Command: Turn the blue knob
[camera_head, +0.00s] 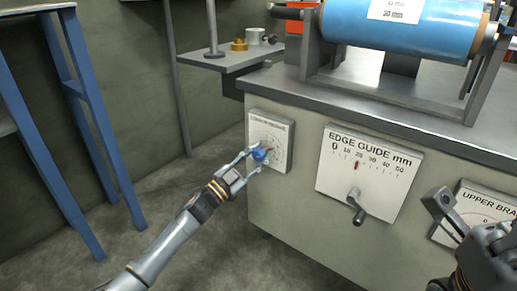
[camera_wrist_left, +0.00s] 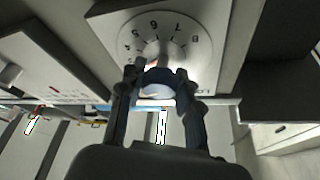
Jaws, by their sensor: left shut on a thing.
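The blue knob (camera_head: 260,155) sits on a white dial plate (camera_head: 281,130) at the left end of the machine's front face.
An "EDGE GUIDE mm" panel (camera_head: 375,152) with a crank (camera_head: 356,208) is right of the knob. An "UPPER BRA..." panel (camera_head: 475,203) is near my right gripper. A blue roll (camera_head: 400,28) lies on top. A blue frame (camera_head: 85,110) stands left. The floor between is clear.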

